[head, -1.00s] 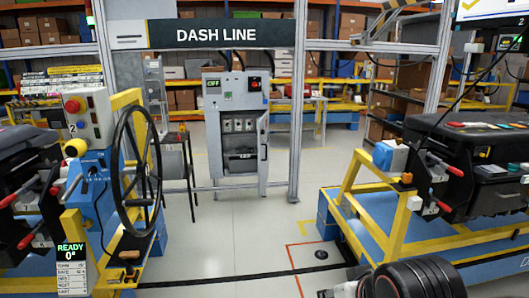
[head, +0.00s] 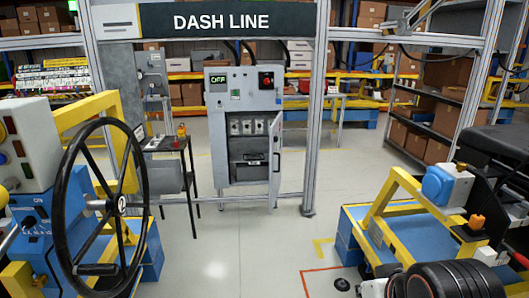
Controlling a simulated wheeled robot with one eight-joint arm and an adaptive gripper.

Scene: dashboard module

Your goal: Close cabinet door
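The grey electrical cabinet (head: 219,103) stands upright on legs beyond the dash line frame, near the middle of the head view. Its door (head: 275,161) is open, hinged on the right side and swung out toward me, so I see it nearly edge-on. The open compartment (head: 249,146) shows several breaker-like units above dark parts. The upper panel has a small green-lit display and a red knob. Part of my arm shows at the bottom right, well short of the cabinet. I cannot make out my gripper's fingers.
A frame post (head: 314,120) stands just right of the door. A small black table (head: 169,146) is left of the cabinet. A steering wheel station (head: 105,205) and a yellow-and-blue stand (head: 400,235) flank an open floor lane (head: 237,240).

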